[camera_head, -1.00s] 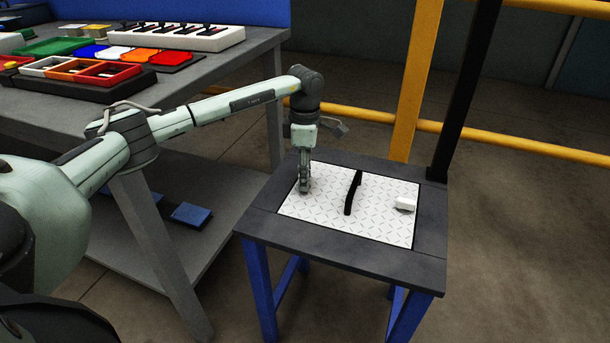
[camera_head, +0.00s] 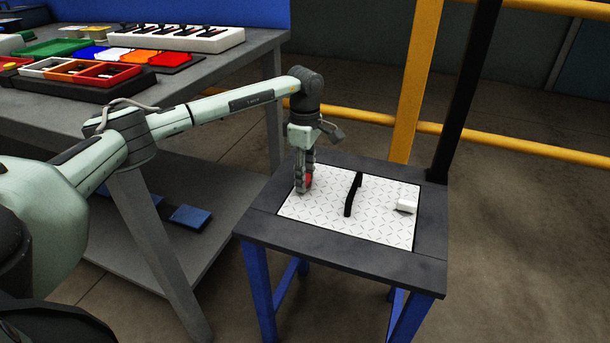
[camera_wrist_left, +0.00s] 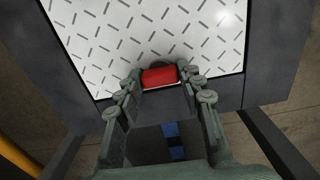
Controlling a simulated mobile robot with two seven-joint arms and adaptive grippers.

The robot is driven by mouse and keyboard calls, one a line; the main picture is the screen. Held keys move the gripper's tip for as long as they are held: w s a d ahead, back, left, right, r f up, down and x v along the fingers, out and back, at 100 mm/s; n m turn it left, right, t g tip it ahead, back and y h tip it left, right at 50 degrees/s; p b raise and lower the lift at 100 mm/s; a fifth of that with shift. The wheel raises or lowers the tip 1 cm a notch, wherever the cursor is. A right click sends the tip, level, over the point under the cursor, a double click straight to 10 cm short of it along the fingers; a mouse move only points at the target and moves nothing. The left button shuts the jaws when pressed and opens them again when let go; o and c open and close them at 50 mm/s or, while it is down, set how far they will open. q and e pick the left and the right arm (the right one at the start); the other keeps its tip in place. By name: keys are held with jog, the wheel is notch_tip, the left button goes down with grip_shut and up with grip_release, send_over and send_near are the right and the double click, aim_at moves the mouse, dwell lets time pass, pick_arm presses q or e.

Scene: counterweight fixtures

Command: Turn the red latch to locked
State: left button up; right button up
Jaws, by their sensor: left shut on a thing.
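The red latch (camera_wrist_left: 159,77) sits near the edge of the white patterned plate (camera_wrist_left: 110,40). In the left wrist view it lies between the fingertips of my left gripper (camera_wrist_left: 160,84), which is shut on it. In the head view only a small red part of the latch (camera_head: 309,181) shows between the fingers of my left gripper (camera_head: 305,186). The gripper points down over the plate's left end, and its fingers hide most of the latch. My right gripper is not in view.
The plate is set in a dark-topped stand (camera_head: 340,258). A grey workbench (camera_head: 215,75) with coloured trays is at left. Yellow rails (camera_head: 530,148) run behind.

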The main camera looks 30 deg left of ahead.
pick_arm(q)
jog(key=o, duration=1.2)
jog(key=shift+c, duration=0.2)
notch_tip(320, 180, up, 12)
